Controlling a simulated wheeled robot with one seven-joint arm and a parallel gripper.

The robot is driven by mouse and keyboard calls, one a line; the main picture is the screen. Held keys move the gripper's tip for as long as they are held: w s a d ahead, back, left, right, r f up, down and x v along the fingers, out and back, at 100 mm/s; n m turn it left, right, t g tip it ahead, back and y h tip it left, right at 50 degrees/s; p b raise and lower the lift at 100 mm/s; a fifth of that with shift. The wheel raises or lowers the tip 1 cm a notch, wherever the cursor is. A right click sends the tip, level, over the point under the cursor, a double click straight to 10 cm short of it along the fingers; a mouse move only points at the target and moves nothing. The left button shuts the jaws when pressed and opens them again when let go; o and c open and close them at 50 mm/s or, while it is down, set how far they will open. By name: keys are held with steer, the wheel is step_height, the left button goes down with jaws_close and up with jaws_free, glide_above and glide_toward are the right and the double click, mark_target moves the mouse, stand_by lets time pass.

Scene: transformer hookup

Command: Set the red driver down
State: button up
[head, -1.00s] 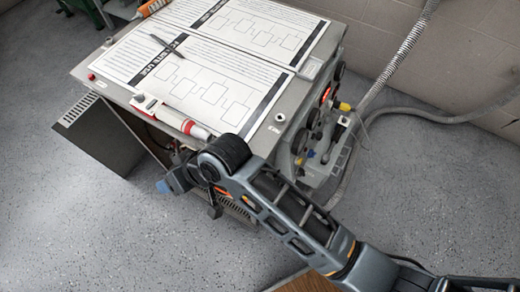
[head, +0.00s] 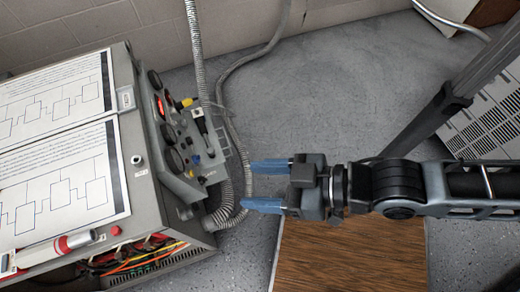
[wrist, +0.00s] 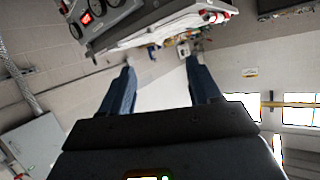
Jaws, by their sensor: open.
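My gripper (head: 252,186) is open, with its two blue fingers apart and nothing between them. It is right of the grey transformer box (head: 138,185), beyond its panel side, and apart from it. The fingers also show empty in the wrist view (wrist: 160,68). A red-and-white tool (head: 66,246), which looks like the red driver, lies along the near edge of the box top. A red end also shows on the box edge in the wrist view (wrist: 220,13). No driver is in my gripper.
Printed diagram sheets (head: 62,180) cover the box top. A panel (head: 182,135) with knobs and leads is on its right side. Grey hoses (head: 235,120) run beside it. A wooden surface (head: 345,260) lies below my gripper.

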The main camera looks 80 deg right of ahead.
steer(key=s+d+r+n+t, duration=0.1)
steer(key=s+d+r, duration=0.1)
steer(key=r, duration=0.4)
steer(key=shift+s+d+r+h, duration=0.2)
steer(key=shift+s+d+h, duration=0.2)
steer(key=shift+s, duration=0.4)
steer(key=shift+f+b, duration=0.7)
